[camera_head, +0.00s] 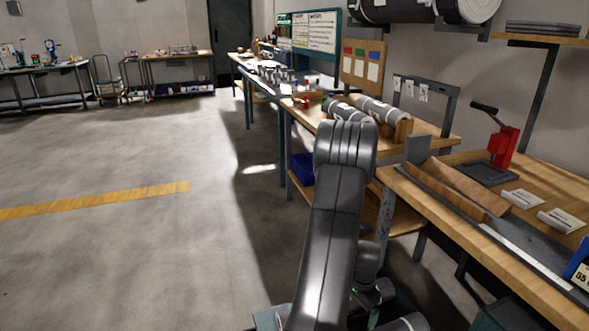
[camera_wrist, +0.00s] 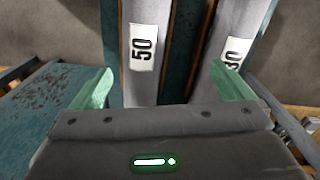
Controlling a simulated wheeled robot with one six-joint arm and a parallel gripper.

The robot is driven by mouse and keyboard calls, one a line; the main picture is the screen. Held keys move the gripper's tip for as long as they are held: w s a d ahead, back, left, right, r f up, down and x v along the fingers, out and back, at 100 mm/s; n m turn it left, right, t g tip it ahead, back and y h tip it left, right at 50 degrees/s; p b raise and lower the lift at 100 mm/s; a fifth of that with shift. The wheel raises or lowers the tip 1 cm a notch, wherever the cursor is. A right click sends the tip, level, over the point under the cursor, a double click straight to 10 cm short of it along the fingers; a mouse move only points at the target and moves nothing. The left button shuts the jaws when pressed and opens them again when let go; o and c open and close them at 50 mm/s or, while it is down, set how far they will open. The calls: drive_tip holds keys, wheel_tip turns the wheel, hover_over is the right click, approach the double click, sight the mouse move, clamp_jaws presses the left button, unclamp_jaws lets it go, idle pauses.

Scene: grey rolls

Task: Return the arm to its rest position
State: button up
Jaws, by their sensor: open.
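My arm (camera_head: 336,220) rises from the bottom of the head view and bends over at its top, in front of the benches. In the wrist view my gripper (camera_wrist: 163,84) is open, with its two green fingers spread wide and nothing between them. Beyond the fingers lie two grey rolls side by side. The left roll (camera_wrist: 141,80) has a white label reading 50. The right roll (camera_wrist: 215,65) has a partly tilted label that looks like 30 or 80. The gripper appears apart from both rolls. In the head view the fingers cannot be made out.
A wooden bench (camera_head: 530,250) on the right holds a red press (camera_head: 503,146), brown strips and labels. Another bench (camera_head: 438,139) behind my arm holds grey rolls (camera_head: 382,110). Open floor (camera_head: 120,250) with a yellow line (camera_head: 95,201) lies to the left.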

drive_tip(key=w+a+r+n+p, duration=0.2)
drive_tip(key=a+r+n+p, duration=0.1)
drive_tip(key=r+p, duration=0.3)
drive_tip(key=w+a+r+n+p, duration=0.2)
drive_tip(key=a+r+p, duration=0.3)
drive_tip(key=r, duration=0.4)
drive_tip(key=shift+a+n+p, duration=0.4)
drive_tip(key=shift+p, duration=0.45)
drive_tip(key=shift+s+r, duration=0.1)
drive_tip(key=shift+r, duration=0.05)
